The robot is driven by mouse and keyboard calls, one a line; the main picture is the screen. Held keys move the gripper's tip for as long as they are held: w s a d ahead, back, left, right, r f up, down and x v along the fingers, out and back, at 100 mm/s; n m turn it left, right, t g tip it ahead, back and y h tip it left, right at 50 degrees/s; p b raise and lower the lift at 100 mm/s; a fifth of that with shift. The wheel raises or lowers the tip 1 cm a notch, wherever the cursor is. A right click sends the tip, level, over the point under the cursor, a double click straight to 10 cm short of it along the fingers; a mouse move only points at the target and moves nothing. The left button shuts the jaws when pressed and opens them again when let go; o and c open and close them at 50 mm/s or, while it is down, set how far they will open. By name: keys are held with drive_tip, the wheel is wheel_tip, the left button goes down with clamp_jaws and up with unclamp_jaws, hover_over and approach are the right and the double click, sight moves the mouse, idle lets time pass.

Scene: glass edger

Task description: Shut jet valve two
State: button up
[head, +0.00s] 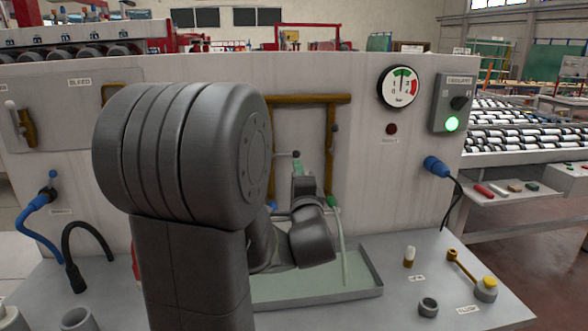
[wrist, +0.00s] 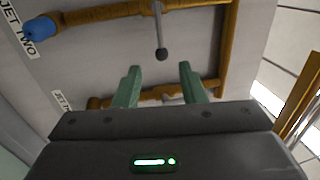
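A valve lever, a thin rod with a dark round knob (wrist: 161,53), hangs from the brass pipe (wrist: 105,14) in the wrist view. A label reading JET TWO (wrist: 17,35) is at upper left, near the pipe's blue end (wrist: 41,38). My gripper (wrist: 160,72) is open, its two green fingers apart and empty. The knob appears ahead of the gap between the fingertips, not gripped. In the head view a lever knob (head: 296,154) shows just above my gripper (head: 304,168); my arm hides much of the pipework.
The upright panel carries a pressure gauge (head: 400,87) and a switch box (head: 453,103) with a lit green button. A second lever knob (head: 335,129) is on the right pipe. A shallow tray (head: 318,296) lies below. A second label (wrist: 61,101) is partly hidden.

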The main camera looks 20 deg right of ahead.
sight(292, 155)
drive_tip(key=v, duration=0.3)
drive_tip(key=shift+s+a, duration=0.1)
drive_tip(key=shift+s, duration=0.3)
drive_tip(key=p+x, duration=0.2)
drive_tip(key=x, duration=1.2)
drive_tip(key=shift+f, duration=0.1)
drive_tip(key=shift+s, duration=0.1)
